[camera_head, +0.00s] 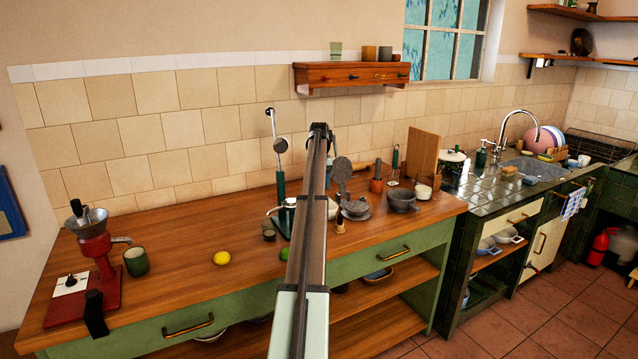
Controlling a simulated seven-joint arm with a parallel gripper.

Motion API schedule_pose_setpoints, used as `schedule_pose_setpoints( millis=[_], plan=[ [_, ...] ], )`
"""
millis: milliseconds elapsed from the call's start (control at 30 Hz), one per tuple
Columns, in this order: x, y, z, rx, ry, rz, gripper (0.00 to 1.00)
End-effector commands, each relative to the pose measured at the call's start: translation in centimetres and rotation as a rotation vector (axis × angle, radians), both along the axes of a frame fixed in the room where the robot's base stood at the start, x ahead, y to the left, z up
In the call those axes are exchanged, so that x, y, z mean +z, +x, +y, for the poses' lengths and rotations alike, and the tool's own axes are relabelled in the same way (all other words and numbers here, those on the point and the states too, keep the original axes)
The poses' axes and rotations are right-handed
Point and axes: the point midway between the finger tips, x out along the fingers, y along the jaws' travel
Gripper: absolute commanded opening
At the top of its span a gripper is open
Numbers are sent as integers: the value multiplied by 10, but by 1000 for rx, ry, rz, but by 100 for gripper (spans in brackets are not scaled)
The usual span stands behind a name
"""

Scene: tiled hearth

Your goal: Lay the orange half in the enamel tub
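I cannot make out an orange half for certain in this view. A yellow lemon-like fruit (221,258) lies on the wooden counter (190,285) left of my arm. A small green fruit (284,253) is partly covered by my arm. I cannot pick out the enamel tub with certainty; a dish with a blue rim (378,275) sits on the open shelf under the counter. My arm rises through the middle of the view and hides part of the counter. I cannot see my gripper's fingers.
A red grinder (97,245) and green cup (136,262) stand at the left. A dark green lever stand (281,190) is behind my arm. Grey bowls (401,199), a wooden board (424,153) and the sink (535,166) are to the right. The front-left counter is mostly clear.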

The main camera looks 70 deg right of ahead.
Motion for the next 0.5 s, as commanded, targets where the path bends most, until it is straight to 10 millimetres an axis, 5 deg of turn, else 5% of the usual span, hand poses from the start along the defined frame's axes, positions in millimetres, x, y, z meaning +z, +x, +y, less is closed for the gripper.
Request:
schedule_pose_setpoints(
  millis=[500],
  plan=[
    [-32, 0, 1, -1, 1, 0, 27]
  ],
)
